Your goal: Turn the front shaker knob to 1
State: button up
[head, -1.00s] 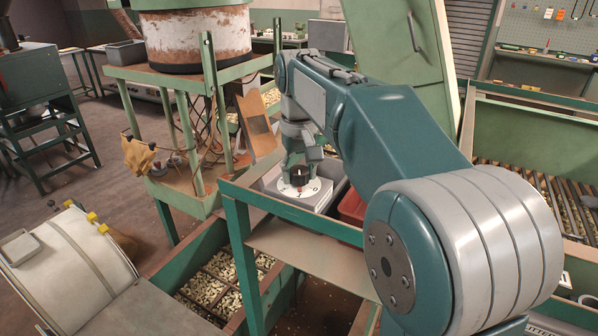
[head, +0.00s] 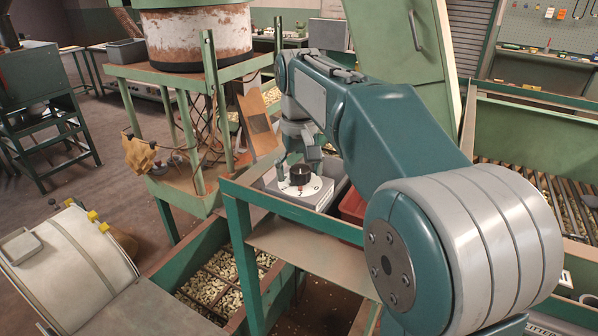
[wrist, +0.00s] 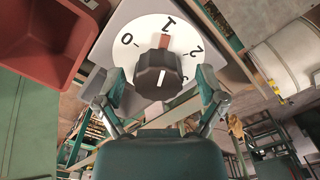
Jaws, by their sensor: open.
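The front shaker knob (wrist: 158,75) is black and sits on a white round dial (wrist: 186,38) marked 0, 1 and 2, with another numeral partly hidden at the lower right. A reddish pointer strip runs from the knob toward the 1. A white line shows on the knob's near side. In the head view the knob (head: 300,174) stands on a grey box at the corner of a green frame. My gripper (wrist: 163,84) is open, with one finger on each side of the knob and visible gaps between. In the head view its fingers (head: 297,158) are just above and behind the knob.
A red bin (head: 352,208) stands right of the dial box, also at the upper left of the wrist view (wrist: 48,40). A green-framed shelf (head: 300,250) is in front. A crate of nuts (head: 215,285) lies below left, and a drum (head: 70,250) stands farther left.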

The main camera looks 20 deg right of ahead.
aim_at(298, 168)
jog(key=shift+r, duration=0.1)
notch_tip(298, 168, up, 12)
jog(key=shift+f, duration=0.2)
dwell(0.3)
